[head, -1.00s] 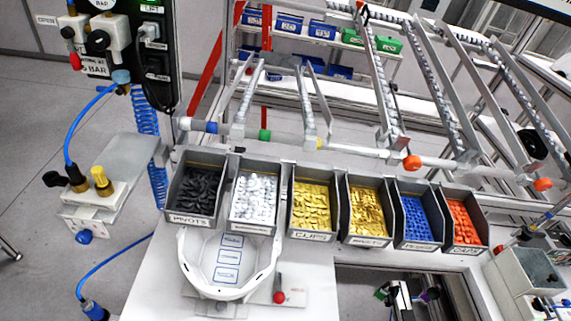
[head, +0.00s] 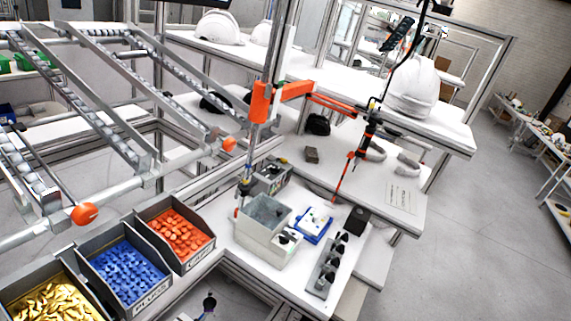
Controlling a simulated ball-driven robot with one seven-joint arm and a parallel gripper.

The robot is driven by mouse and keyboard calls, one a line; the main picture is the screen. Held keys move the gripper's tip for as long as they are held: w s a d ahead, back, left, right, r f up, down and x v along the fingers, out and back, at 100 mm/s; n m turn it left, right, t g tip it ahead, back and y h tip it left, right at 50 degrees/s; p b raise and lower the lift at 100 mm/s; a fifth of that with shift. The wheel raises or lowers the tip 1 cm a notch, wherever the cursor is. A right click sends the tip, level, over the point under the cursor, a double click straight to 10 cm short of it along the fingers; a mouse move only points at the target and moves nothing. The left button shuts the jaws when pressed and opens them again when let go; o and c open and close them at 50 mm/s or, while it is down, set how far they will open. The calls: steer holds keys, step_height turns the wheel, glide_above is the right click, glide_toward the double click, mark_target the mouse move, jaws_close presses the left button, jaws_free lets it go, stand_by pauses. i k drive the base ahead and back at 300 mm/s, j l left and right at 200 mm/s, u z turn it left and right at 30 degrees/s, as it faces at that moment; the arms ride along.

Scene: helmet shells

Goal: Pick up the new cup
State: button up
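I cannot make out anything that is clearly a cup in the head view. The nearest work surface on the right holds a grey open-topped box (head: 264,214), a blue-edged tray (head: 313,227) with small white pieces, and a grey strip (head: 322,277) with several dark pieces standing on it. My gripper is not in view, so its opening and any hold do not show.
Bins of yellow (head: 42,296), blue (head: 125,275) and orange-red parts (head: 182,234) stand at the lower left, below roller rails (head: 95,95). White helmets (head: 413,88) sit on benches behind. An orange jointed arm (head: 283,92) hangs over the work surface. Open floor (head: 475,235) lies at right.

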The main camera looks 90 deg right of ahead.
mark_target(330, 277)
steer(key=z, duration=2.5)
steer(key=k+l+u, duration=0.1)
steer(key=k+u, duration=0.6)
steer(key=u, duration=0.2)
steer(key=k+j+u, duration=0.1)
steer(key=k+u, duration=0.35)
steer(key=i+z, duration=0.1)
steer(key=z, duration=0.6)
